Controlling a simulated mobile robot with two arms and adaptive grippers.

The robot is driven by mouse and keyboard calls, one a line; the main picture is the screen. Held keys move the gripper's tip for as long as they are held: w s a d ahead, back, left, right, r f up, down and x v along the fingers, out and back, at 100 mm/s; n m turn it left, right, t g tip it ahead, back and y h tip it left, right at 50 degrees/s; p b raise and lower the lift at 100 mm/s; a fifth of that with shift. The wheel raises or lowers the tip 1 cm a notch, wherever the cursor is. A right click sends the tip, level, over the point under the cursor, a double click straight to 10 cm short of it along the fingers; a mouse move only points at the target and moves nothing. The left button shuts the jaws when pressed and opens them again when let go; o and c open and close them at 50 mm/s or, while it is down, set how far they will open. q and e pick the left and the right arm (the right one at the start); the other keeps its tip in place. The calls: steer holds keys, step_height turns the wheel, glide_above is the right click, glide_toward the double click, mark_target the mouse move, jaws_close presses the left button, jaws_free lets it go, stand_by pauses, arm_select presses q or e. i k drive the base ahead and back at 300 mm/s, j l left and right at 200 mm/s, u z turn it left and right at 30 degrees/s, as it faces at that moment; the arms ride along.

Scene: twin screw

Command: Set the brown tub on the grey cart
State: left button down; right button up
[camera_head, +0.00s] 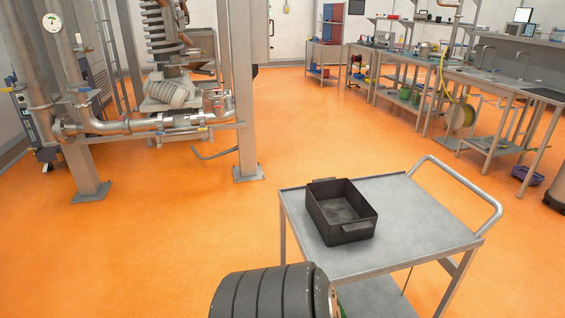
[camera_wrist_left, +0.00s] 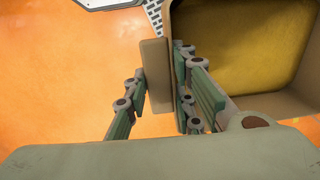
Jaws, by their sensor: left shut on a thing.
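The grey cart (camera_head: 420,215) stands at the lower right of the head view, with a flat top and a bent push handle at its right end. The brown tub (camera_wrist_left: 290,75) shows only in the left wrist view, at the upper right, and is partly cut off by the frame. Its inside looks yellowish brown and empty where it shows. My left gripper (camera_wrist_left: 158,105) is shut on an upright brown tab at the tub's left side, one finger on each side of it. Orange floor shows below the gripper. My right gripper is in neither view.
A dark, open, empty tray (camera_head: 343,208) sits on the left half of the cart top. The right half of the top is clear. A steel frame with pipes (camera_head: 160,122) stands at the back left, a long workbench (camera_head: 470,80) at the back right. Open orange floor lies between.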

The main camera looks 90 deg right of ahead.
mark_target(404, 208)
steer(key=k+l+z, duration=0.15)
steer(key=z, duration=0.2)
steer(key=k+l+z, duration=0.15)
steer(key=z, duration=0.2)
steer(key=k+l+z, duration=0.15)
steer(key=z, duration=0.2)
steer(key=k+l+z, duration=0.15)
steer(key=l, duration=0.3)
steer(key=k+l+z, duration=0.1)
steer(key=l, duration=0.35)
steer(key=k+l+z, duration=0.15)
steer(key=l, duration=0.35)
steer(key=k+l+z, duration=0.1)
steer(key=l, duration=0.35)
steer(key=k+l, duration=0.1)
steer(key=l, duration=0.35)
steer(key=k+l, duration=0.1)
steer(key=l, duration=0.4)
steer(key=k+l, duration=0.15)
steer(key=l, duration=0.3)
steer(key=k+l+z, duration=0.1)
steer(key=l, duration=0.4)
